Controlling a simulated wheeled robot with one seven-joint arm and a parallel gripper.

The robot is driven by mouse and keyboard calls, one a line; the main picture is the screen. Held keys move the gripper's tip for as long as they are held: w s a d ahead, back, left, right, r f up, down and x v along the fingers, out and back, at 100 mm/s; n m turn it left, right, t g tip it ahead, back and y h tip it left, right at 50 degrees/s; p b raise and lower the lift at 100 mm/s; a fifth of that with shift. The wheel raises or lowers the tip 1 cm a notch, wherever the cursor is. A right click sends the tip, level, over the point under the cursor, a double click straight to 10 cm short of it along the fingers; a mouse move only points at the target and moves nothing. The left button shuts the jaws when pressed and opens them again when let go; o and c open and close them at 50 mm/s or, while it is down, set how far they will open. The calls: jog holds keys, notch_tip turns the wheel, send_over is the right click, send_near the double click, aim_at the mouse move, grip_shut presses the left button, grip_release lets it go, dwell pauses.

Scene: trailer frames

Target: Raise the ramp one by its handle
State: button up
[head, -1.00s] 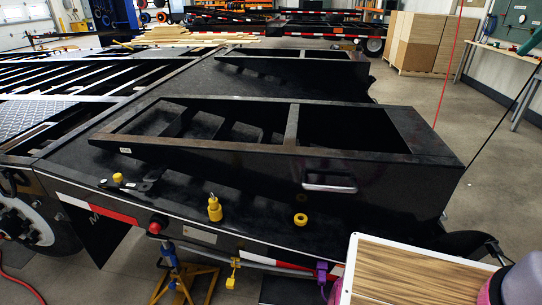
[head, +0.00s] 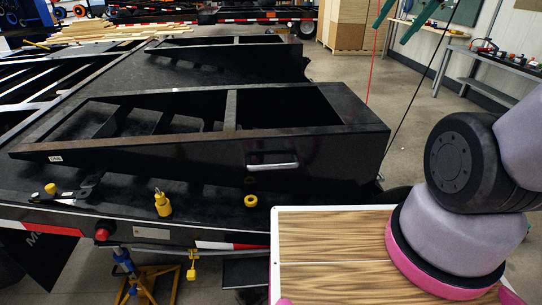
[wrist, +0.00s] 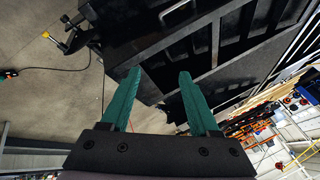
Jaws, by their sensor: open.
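The near black ramp (head: 205,155) lies on the black trailer deck, a long wedge-shaped frame with open bays. Its silver handle (head: 272,162) is on the near side wall, toward the right end. In the wrist view the ramp (wrist: 205,48) fills the upper middle, with a pale handle (wrist: 174,8) at the top edge. My gripper (wrist: 156,75) shows in the wrist view with two green fingers apart and nothing between them. It is some way off from the ramp and touches nothing.
A second black ramp (head: 225,55) lies behind. Yellow fittings (head: 163,204) and a black tool (head: 75,192) lie along the deck edge. A yellow jack stand (head: 150,285) is below. Red and black lines hang right of the ramp. Open floor (head: 400,125) lies to the right.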

jog(key=w+a+f+m+g+y, duration=0.45)
jog(key=w+f, duration=0.45)
jog(key=f, duration=0.3)
jog(key=w+a+f+m+g+y, duration=0.3)
jog(key=w+f+m+g+y, duration=0.25)
jog(key=w+f, duration=0.5)
jog(key=m+t+y, duration=0.7)
jog(key=m+t, duration=0.2)
jog(key=m, duration=0.8)
send_near(280, 166)
jog(key=x, duration=0.6)
jog(key=f+x, duration=0.1)
jog(key=x, duration=0.3)
jog(key=shift+w+a, duration=0.1)
jog(key=shift+w, duration=0.35)
grip_shut()
